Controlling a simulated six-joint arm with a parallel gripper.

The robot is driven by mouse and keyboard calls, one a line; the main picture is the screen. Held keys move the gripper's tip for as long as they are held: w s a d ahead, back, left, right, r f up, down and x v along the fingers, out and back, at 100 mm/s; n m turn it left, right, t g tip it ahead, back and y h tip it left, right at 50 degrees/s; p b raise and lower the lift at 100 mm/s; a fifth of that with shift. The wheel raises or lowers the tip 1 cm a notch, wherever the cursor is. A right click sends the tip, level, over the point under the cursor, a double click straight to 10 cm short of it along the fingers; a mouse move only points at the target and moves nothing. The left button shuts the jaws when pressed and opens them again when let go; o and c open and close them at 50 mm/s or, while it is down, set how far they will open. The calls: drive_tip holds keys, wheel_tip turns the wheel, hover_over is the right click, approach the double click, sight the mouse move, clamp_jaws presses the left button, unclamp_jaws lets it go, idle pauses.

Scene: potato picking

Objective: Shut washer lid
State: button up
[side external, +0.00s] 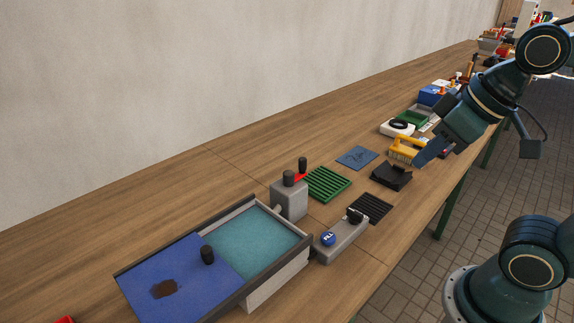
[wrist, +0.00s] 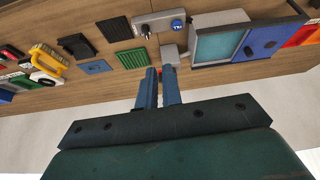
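The washer is a grey basin (side external: 268,285) with a dark rim and teal inside, at the front in the side view; it is at upper right in the wrist view (wrist: 193,48). Its blue lid (side external: 185,265) has a black knob (side external: 207,254) and a brown stain. The lid lies slid to the left, leaving the teal part uncovered. The lid also shows in the wrist view (wrist: 262,42). My gripper (side external: 422,157) is well away, in the air at right above the bench. In the wrist view its two blue fingers (wrist: 160,69) stand slightly apart with nothing between them.
A grey block with a black knob and red lever (side external: 289,197) stands against the washer's far end.

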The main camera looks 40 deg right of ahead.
drive_tip(key=w+a+r+n, duration=0.1)
drive_tip(key=w, duration=0.1)
drive_tip(key=w+a+n+y, duration=0.1)
drive_tip(key=w+a, duration=0.1)
drive_tip(key=w, duration=0.1)
drive_tip(key=w+a+r+n, duration=0.1)
drive_tip(key=w+a, duration=0.1)
drive_tip(key=shift+w+a+r+n+g, duration=0.2)
drive_tip(key=shift+w+r+n+g, duration=0.15)
drive_tip(key=shift+w+n+g, duration=0.05)
clamp_jaws()
drive_tip(key=n+g+y, duration=0.2)
drive_tip(key=n+g, duration=0.2)
drive_tip(key=n, duration=0.7)
hover_over(190, 268)
drive_tip(key=d, duration=0.1)
wheel_tip(190, 268, down, 9)
drive_tip(key=shift+s+r, duration=0.1)
drive_tip(key=shift+s, duration=0.05)
drive_tip(key=x, duration=1)
drive_tip(key=shift+a, duration=0.1)
drive_tip(key=shift+d+r, duration=0.15)
drive_tip(key=shift+d, duration=0.4)
drive_tip(key=shift+s+d, duration=0.2)
drive_tip(key=shift+d, duration=0.45)
drive_tip(key=shift+s+d, duration=0.25)
drive_tip(key=shift+d, duration=0.4)
